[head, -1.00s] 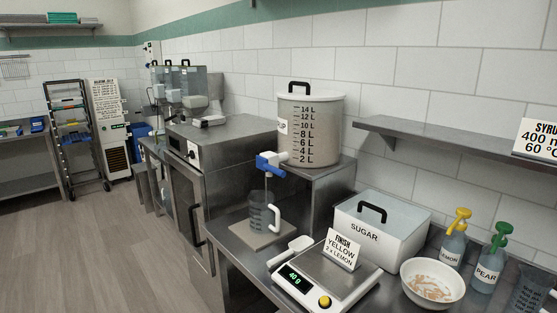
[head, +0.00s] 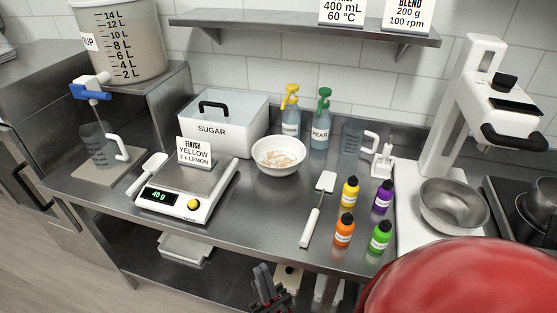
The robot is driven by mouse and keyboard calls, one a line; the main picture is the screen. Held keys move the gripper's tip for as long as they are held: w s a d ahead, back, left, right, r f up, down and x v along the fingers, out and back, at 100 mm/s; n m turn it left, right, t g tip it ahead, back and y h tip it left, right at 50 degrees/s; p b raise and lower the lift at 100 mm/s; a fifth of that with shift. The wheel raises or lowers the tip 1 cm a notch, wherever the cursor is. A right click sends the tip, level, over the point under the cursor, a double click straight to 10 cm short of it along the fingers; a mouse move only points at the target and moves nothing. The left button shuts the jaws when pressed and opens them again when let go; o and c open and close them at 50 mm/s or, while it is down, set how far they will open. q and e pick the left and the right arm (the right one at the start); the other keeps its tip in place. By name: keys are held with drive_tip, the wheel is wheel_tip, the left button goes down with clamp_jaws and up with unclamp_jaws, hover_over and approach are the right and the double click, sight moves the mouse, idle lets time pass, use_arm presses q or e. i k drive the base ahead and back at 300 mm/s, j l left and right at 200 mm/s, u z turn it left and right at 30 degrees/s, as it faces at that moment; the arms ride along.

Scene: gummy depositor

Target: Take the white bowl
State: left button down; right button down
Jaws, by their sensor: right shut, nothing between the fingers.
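The white bowl (head: 279,167) stands upright on the steel counter, right of the kitchen scale and in front of the lemon and pear bottles. Pale, brownish pieces lie inside it. My right gripper (head: 266,282) shows dark at the bottom edge of the head view, below the bowl in the picture and apart from it. Its fingers are shut with nothing between them. My left gripper is not in view.
The scale (head: 167,200) reads 40 g and carries a sign. A sugar box (head: 222,125) stands behind it. A shelf (head: 305,30) hangs above. Counter before the bowl is clear.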

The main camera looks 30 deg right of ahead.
sight(277, 155)
drive_tip(key=k+l+u, duration=0.35)
drive_tip(key=l, duration=0.35)
drive_tip(key=k+l+u, duration=0.35)
drive_tip(key=k+l, duration=0.25)
